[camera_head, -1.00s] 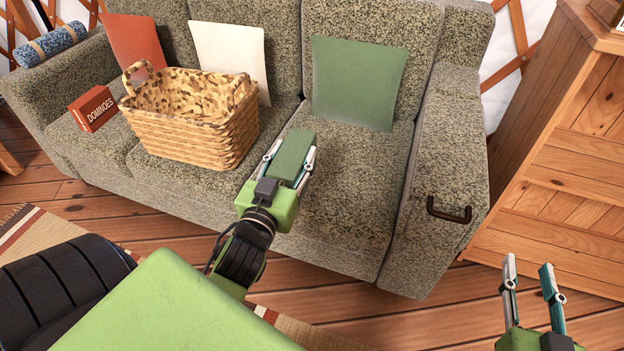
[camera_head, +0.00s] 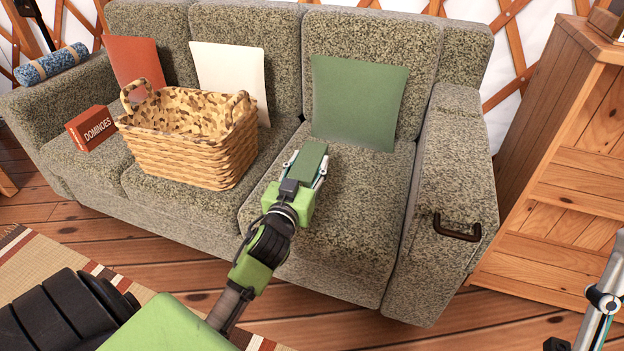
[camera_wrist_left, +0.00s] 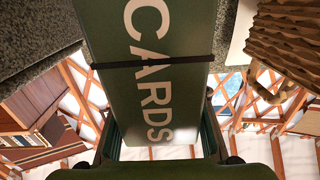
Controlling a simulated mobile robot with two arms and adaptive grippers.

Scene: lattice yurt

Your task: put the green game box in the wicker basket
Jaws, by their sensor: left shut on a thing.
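The green game box (camera_head: 308,161) is in my left gripper (camera_head: 306,165), above the sofa's right seat cushion. In the left wrist view the green box (camera_wrist_left: 150,70) fills the middle, with "CARDS" on its face, between the fingers. The wicker basket (camera_head: 185,160) stands on the sofa to the left of the gripper, with a patterned lining and a loop handle. Its lined inside looks empty in the part that shows. The basket also shows in the left wrist view (camera_wrist_left: 285,45) at upper right. My right gripper (camera_head: 605,300) is partly cut off at the lower right edge.
The grey-green sofa (camera_head: 350,215) holds a red dominoes box (camera_head: 91,128) left of the basket. Red (camera_head: 135,65), white (camera_head: 232,78) and green (camera_head: 358,100) cushions lean on its back. A wooden cabinet (camera_head: 560,180) stands at right.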

